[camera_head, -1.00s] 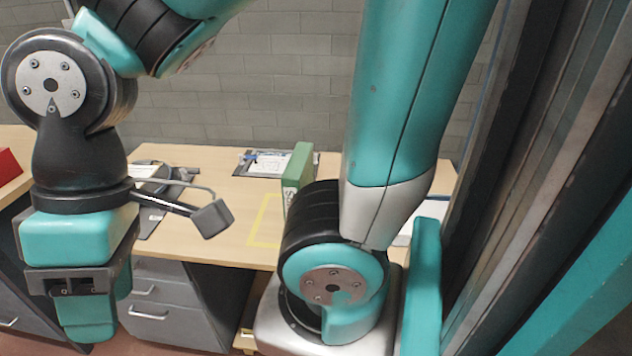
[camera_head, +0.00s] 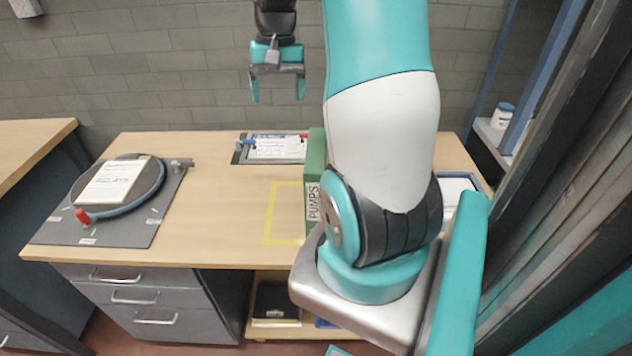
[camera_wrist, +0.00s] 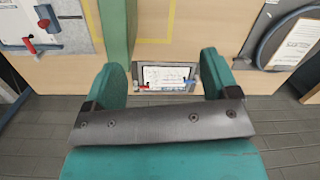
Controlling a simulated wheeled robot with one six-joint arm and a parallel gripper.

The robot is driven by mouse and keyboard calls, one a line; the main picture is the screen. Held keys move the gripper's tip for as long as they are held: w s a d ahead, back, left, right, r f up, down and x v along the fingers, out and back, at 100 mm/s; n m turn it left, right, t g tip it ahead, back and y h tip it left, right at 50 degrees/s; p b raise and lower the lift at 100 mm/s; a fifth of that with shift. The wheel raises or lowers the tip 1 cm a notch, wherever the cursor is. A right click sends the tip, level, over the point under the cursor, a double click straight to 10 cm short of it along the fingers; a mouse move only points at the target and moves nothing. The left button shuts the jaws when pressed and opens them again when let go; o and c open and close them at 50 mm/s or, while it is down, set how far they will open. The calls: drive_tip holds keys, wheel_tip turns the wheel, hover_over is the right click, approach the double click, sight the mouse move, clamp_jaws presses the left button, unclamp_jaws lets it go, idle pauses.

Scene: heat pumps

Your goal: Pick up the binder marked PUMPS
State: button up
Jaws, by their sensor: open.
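The green binder (camera_head: 316,155) stands upright on the wooden desk, its white spine label reading PUMPS facing me. My arm hides part of its right side in the head view. My gripper (camera_head: 278,98) hangs fingers down beyond the desk's back part, a little left of the binder in the picture. It is open and empty, apart from the binder. In the wrist view the binder (camera_wrist: 117,28) is a green strip at top left, beyond one finger of my gripper (camera_wrist: 162,62).
A yellow outline (camera_head: 270,225) marks the desk left of the binder. A clipboard (camera_head: 278,149) lies behind it; a round device (camera_head: 118,187) sits on a dark mat at left. A white jar (camera_head: 502,115) stands on a right shelf. The desk's middle is clear.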

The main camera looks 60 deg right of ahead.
sight(317, 147)
drive_tip(key=s+d+f+m, duration=0.25)
drive_tip(key=s+d, duration=0.25)
drive_tip(key=d, duration=0.3)
drive_tip(key=shift+m+g, duration=0.3)
drive_tip(key=shift+m, duration=0.15)
drive_tip(key=f+p, duration=0.1)
drive_tip(key=f, duration=0.2)
drive_tip(key=a+f+p, duration=0.1)
drive_tip(key=f, duration=0.2)
drive_tip(key=f+p, duration=0.1)
drive_tip(key=f, duration=0.3)
drive_tip(key=shift+s+a, duration=0.25)
drive_tip(key=shift+s, duration=0.05)
drive_tip(key=shift+s+a+f+p, duration=0.1)
drive_tip(key=shift+a+f+p, duration=0.35)
drive_tip(key=shift+f, duration=1.1)
drive_tip(key=shift+f+p, duration=0.75)
drive_tip(key=shift+f, duration=0.75)
clamp_jaws()
